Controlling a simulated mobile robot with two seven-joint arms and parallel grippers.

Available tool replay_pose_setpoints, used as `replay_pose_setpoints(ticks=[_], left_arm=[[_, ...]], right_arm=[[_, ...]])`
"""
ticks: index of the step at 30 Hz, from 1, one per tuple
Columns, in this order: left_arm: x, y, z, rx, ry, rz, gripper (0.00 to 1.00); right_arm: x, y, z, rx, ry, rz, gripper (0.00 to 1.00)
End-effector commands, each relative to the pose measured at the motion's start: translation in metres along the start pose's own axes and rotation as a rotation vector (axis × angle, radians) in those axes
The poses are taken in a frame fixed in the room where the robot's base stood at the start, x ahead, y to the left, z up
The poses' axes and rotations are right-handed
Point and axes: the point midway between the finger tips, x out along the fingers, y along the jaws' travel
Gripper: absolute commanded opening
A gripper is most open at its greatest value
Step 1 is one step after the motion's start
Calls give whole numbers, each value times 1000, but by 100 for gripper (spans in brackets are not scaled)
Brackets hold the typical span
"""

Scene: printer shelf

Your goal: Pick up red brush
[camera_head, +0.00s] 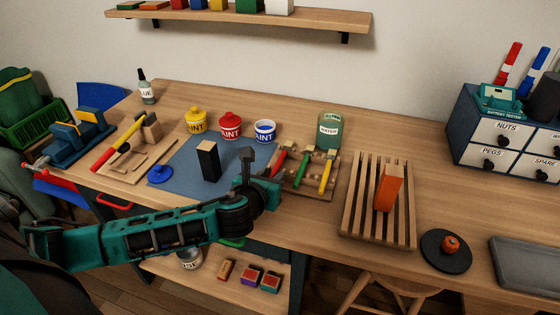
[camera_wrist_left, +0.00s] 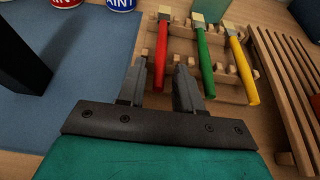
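The red brush (camera_wrist_left: 161,52) lies in a wooden rack (camera_wrist_left: 229,91) beside a green brush (camera_wrist_left: 205,62) and a yellow brush (camera_wrist_left: 243,70). Its pale bristle end points away from me and its handle end toward me. My left gripper (camera_wrist_left: 160,82) is open, with one finger on each side of the red handle's near end. Whether the fingers touch the handle I cannot tell. In the head view the red brush (camera_head: 279,160) shows just beyond my left gripper (camera_head: 262,172), which covers part of the rack. My right gripper is not in view.
A black block (camera_head: 208,162) stands on the blue mat (camera_head: 178,177) left of the gripper. Paint pots, including a red one (camera_head: 230,125), and a water jar (camera_head: 329,131) stand behind. A slatted rack (camera_head: 353,215) with an orange block (camera_head: 388,188) is to the right.

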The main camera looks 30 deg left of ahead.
Motion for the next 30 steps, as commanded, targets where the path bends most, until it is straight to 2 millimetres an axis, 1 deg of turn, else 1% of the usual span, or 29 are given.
replay_pose_setpoints(ticks=[1,2,10,23,26,30], left_arm=[[0,0,0,0,0,0,29],[0,0,0,0,0,0,27],[0,0,0,0,0,0,1],[-1,0,3,0,-1,0,0],[-4,0,10,1,-3,0,0],[-12,0,29,1,-4,0,0]], right_arm=[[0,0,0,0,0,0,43],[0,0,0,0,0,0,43],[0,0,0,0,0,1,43],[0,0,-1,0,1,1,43],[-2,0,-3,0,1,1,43],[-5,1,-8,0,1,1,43]])
